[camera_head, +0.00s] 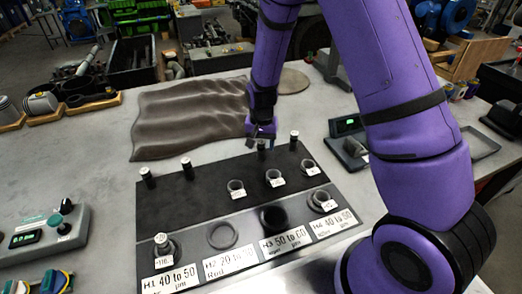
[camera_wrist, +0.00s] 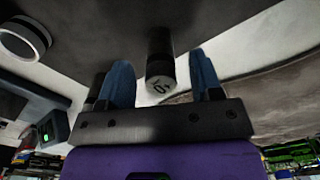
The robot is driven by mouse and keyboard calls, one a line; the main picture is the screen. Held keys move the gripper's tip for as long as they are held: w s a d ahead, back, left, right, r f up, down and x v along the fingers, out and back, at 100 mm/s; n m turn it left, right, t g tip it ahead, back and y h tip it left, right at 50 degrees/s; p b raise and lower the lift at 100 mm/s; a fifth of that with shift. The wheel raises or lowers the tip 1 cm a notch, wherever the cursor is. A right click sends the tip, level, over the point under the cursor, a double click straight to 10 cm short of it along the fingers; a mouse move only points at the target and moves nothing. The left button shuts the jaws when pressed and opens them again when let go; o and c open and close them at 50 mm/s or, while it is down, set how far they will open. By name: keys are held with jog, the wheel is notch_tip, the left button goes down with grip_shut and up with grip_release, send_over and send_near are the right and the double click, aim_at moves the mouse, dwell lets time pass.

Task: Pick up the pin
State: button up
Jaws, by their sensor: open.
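Several small dark pins with silvery tops stand upright along the back of a black board (camera_head: 205,203). One pin (camera_head: 261,146) is just below my gripper (camera_head: 262,130) in the head view. In the wrist view this pin (camera_wrist: 160,52) lies between the two blue fingers of my gripper (camera_wrist: 161,72), with its marked pale end toward the camera. The fingers are apart, with gaps to the pin on both sides. Another pin (camera_head: 293,140) stands to the right, and two more (camera_head: 187,168) stand to the left.
Labelled rings (camera_head: 236,188) sit on the board, with larger rings (camera_head: 223,235) and tolerance cards (camera_head: 231,262) in front. A crumpled dark cloth (camera_head: 190,115) lies behind. A digital readout device (camera_head: 347,127) stands right.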

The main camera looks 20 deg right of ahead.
jog(key=shift+a+f, duration=0.1)
jog(key=shift+f, duration=0.8)
grip_shut()
jog(key=shift+r, duration=0.1)
